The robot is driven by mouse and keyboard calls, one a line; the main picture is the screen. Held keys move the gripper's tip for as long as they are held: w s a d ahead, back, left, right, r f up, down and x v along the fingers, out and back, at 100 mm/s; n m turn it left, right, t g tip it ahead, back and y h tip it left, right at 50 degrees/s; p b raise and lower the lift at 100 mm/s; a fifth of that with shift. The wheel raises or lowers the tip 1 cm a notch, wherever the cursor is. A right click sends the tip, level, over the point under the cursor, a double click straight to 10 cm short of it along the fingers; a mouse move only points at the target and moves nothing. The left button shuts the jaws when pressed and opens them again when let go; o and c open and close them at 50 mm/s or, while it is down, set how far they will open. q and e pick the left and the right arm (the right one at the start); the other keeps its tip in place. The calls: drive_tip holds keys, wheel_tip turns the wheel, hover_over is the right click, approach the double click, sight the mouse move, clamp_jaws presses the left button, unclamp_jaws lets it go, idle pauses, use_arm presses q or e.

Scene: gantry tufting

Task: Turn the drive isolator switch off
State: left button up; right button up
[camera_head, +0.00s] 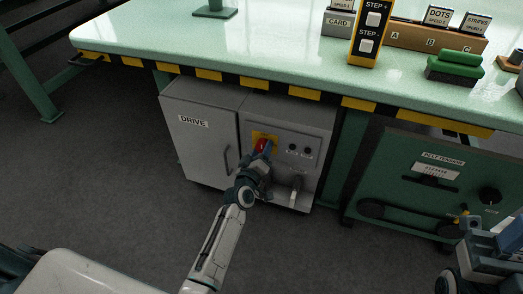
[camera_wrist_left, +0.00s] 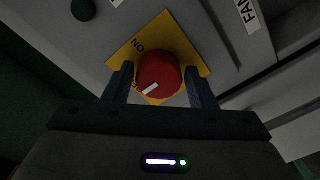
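The drive isolator switch is a red round knob (camera_head: 262,144) on a yellow plate on the grey drive cabinet (camera_head: 203,150). In the left wrist view the knob (camera_wrist_left: 160,70) sits between my left gripper's fingers (camera_wrist_left: 160,82), with narrow gaps that look open on both sides. Its white mark lies at the knob's lower left, beside a partly hidden label; "ON" reads at the plate's upper left. The yellow plate (camera_wrist_left: 180,42) shows around it. In the head view my left gripper (camera_head: 263,156) covers part of the knob. My right gripper is at the lower right, its fingers unclear.
The green-topped table (camera_head: 270,45) with a striped edge overhangs the cabinet. A lever handle (camera_head: 296,188) and small round buttons (camera_head: 292,148) are right of the switch. A green belt tension panel (camera_head: 400,160) stands further right. Floor (camera_head: 110,170) at left is clear.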

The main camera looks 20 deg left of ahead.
use_arm(q)
drive_tip(key=shift+o, duration=0.8)
drive_tip(key=s+b, duration=0.1)
drive_tip(key=s, duration=0.9)
drive_tip(key=shift+s+a, duration=0.2)
drive_tip(key=shift+s, duration=0.2)
